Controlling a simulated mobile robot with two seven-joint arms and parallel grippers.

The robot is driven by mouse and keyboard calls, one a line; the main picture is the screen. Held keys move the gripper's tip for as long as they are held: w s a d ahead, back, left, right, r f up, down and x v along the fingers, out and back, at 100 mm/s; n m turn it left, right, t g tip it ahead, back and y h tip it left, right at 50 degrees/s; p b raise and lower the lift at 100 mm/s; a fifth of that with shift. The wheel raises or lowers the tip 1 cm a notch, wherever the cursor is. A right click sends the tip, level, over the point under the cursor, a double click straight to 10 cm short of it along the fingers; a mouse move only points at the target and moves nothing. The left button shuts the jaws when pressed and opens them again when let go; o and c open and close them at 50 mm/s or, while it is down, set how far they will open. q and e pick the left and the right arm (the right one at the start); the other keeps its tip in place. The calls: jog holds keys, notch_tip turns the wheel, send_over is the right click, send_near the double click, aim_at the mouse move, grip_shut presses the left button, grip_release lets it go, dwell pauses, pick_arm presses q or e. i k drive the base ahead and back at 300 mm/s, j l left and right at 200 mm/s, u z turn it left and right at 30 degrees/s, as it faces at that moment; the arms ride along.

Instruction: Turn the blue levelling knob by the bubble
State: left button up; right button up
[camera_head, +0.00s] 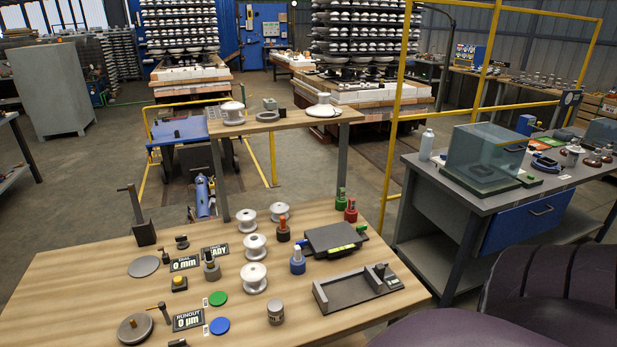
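A blue knob (297,260) with a grey top stands upright on the wooden table, at the front left of a black plate (330,236). A small yellow-green strip (342,249), which looks like the bubble vial, lies along the plate's front edge. The bubble itself is too small to make out. Similar upright pieces stand around the plate: an orange-topped dark one (283,229) to its left, and a green one (341,198) and a red one (350,211) behind it. Neither of my grippers is in view.
White spool-shaped insulators (254,276) stand left of the blue knob. A grey fixture (356,288) lies to its front right. Large dark purple shapes (560,290) fill the lower right.

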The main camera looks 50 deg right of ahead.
aim_at(302, 244)
jog(key=z, duration=1.8)
